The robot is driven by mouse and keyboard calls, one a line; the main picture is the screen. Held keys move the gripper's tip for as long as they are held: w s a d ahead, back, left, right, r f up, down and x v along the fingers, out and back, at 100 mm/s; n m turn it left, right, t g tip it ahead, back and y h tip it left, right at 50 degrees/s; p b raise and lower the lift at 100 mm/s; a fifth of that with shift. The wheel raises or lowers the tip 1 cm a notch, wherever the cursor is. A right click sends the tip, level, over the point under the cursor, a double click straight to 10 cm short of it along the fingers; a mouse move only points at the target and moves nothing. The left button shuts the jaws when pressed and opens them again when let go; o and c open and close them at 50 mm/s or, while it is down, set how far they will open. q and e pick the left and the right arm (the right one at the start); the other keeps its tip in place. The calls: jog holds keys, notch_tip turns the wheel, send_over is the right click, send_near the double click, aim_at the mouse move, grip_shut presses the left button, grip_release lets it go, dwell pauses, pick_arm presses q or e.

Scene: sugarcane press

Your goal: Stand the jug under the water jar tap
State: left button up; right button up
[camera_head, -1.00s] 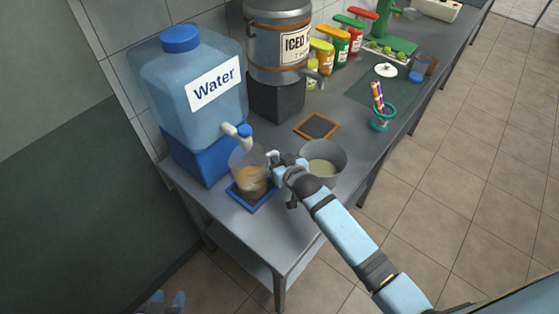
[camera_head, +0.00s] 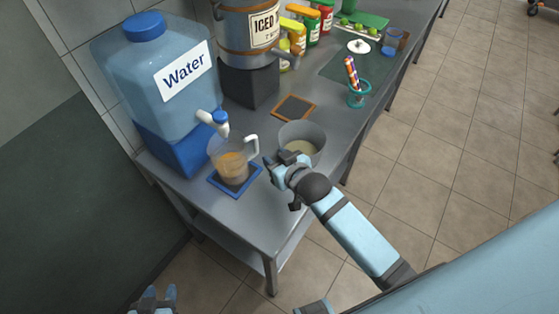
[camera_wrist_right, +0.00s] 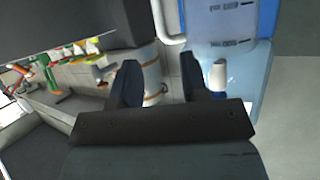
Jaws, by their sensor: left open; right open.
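The clear jug (camera_head: 232,167), with tan-brown contents, stands upright on a blue-edged mat (camera_head: 228,191) in front of the water jar (camera_head: 160,85). The white tap (camera_head: 210,124) with its blue top reaches out just above the jug's rim at the back. The jug's handle (camera_head: 253,147) points right; a pale curved handle (camera_wrist_right: 160,20) also shows in the right wrist view. My right gripper (camera_head: 273,165) is open and empty, just right of the handle and apart from it. Its fingers (camera_wrist_right: 158,80) are spread. My left gripper (camera_head: 155,297) is open, low at the left, away from the table.
A dark framed board (camera_head: 295,107) and a teal holder with striped sticks (camera_head: 358,95) lie further back. The iced drink dispenser (camera_head: 250,40) stands beside the jar. The table's front edge is near.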

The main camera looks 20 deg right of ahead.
jog(key=s+f, duration=0.3)
jog(key=s, duration=0.3)
jog(key=s+d+f+g, duration=0.1)
jog(key=s+f, duration=0.2)
jog(key=s, duration=0.4)
jog(key=s+f+n+g, duration=0.1)
jog(key=s+f, duration=0.3)
jog(key=s, duration=0.2)
jog(key=shift+s+d+y, duration=0.15)
jog(key=shift+d+y, duration=0.05)
jog(key=shift+y, duration=0.2)
jog(key=shift+r, duration=0.1)
